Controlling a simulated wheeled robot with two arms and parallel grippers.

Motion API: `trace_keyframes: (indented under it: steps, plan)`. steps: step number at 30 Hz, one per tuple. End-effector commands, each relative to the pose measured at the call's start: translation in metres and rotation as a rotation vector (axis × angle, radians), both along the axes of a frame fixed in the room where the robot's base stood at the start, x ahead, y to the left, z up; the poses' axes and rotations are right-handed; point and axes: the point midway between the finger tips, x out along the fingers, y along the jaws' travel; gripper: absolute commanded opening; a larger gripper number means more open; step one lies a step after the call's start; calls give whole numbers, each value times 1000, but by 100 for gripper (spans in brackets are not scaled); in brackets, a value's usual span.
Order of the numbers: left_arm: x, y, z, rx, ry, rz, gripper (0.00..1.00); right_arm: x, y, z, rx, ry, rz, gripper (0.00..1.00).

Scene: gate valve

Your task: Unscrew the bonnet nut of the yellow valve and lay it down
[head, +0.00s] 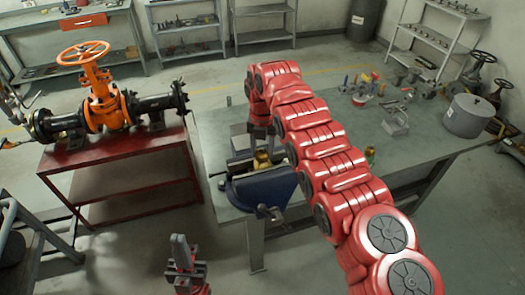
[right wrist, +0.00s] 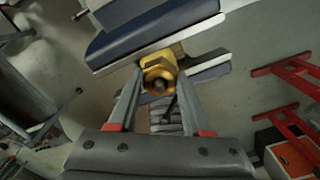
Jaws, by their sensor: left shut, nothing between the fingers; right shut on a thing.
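The yellow valve (head: 262,160) is held in the blue vise (head: 262,188) at the front left corner of the workbench. In the right wrist view the valve (right wrist: 172,52) sits between the vise jaws, its bonnet nut (right wrist: 158,70) facing the camera. My right gripper (right wrist: 159,78) is shut on the bonnet nut, one finger on each side. In the head view my right arm reaches over the bench and partly hides that gripper. I cannot tell whether the nut has turned. My left gripper (head: 180,247) is shut and empty, pointing up, left of the bench and apart from it.
An orange gate valve (head: 100,105) stands on a red table (head: 115,155) at left.

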Motion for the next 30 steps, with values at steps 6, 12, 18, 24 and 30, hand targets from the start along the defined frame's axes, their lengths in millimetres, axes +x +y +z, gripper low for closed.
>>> trace_keyframes:
  steps: [6,12,18,24,30]
  plan:
    - [0,0,3,0,0,0,0,0,0,8,0,0,-1,0]
    - [0,0,5,0,0,0,0,0,0,15,0,0,-1,0]
    - [0,0,9,0,0,0,0,0,0,22,0,0,-2,0]
    - [0,0,13,0,0,0,0,0,0,29,1,-1,-2,0]
    - [0,0,17,0,0,0,0,0,0,36,1,-1,-2,0]
